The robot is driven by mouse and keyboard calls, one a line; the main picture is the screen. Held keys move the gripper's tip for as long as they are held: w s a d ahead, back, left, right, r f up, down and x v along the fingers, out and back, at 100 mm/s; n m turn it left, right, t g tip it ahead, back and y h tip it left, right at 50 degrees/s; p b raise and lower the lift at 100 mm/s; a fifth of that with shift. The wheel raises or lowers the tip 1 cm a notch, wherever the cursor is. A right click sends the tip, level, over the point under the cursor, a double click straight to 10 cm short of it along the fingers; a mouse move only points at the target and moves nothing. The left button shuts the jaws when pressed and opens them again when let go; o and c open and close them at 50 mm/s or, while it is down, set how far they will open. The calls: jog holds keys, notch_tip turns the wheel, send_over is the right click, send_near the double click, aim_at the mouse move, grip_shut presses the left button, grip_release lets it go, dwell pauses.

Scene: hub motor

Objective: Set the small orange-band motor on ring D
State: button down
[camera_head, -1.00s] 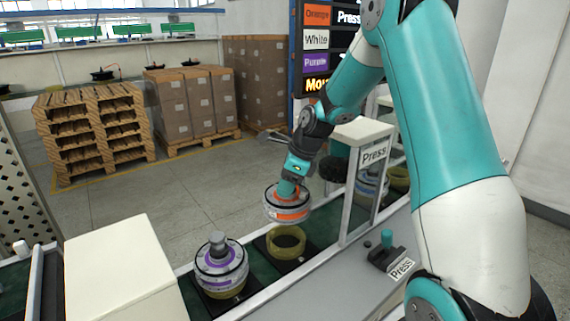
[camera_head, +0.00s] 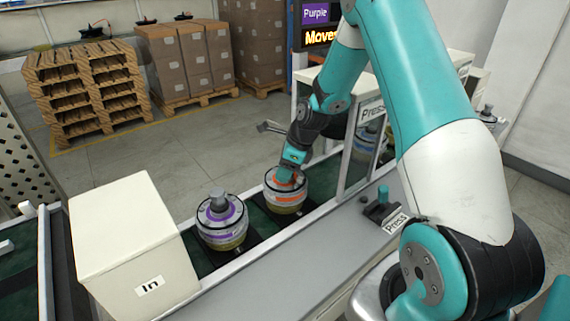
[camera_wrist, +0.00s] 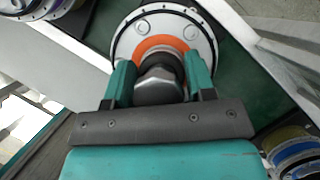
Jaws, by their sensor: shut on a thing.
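The orange-band motor (camera_head: 286,188) is upright on a yellow ring (camera_head: 287,210), which shows just below it on the conveyor. My gripper (camera_head: 291,172) is above it, shut on its top shaft. The wrist view shows the gripper's two fingers (camera_wrist: 160,85) on either side of the shaft, with the orange-band motor's face (camera_wrist: 125,45) behind. The ring is mostly hidden by the motor, and no letter on it can be read.
A purple-band motor (camera_head: 221,218) sits on another ring to the left. A white box marked "In" (camera_head: 135,240) stands at front left. The Press frame (camera_head: 362,145) is close on the right. Cartons (camera_head: 185,65) and pallets (camera_head: 85,90) stand behind.

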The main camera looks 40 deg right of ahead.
aim_at(299, 179)
jog(key=shift+w, duration=0.1)
jog(key=shift+c, duration=2.3)
grip_release()
jog(key=v, duration=1.1)
jog(key=s+a+r+n+g, duration=0.1)
jog(key=s+a+r+n, duration=0.25)
jog(key=a+n, duration=0.3)
jog(key=s+a+r+n+y, duration=0.1)
jog(key=s+a+r+n, duration=0.1)
jog(key=s+a+n, duration=0.35)
jog(key=s+a+r+n+g, duration=0.1)
jog(key=s+a+r+n, duration=0.15)
jog(key=a+n, duration=0.5)
jog(key=s+a+r+n+g, duration=0.1)
jog(key=s+a+n, duration=0.6)
jog(key=s+n, duration=0.7)
jog(key=shift+a+r+b, duration=0.2)
jog(key=shift+r+b, duration=0.2)
jog(key=shift+r, duration=0.3)
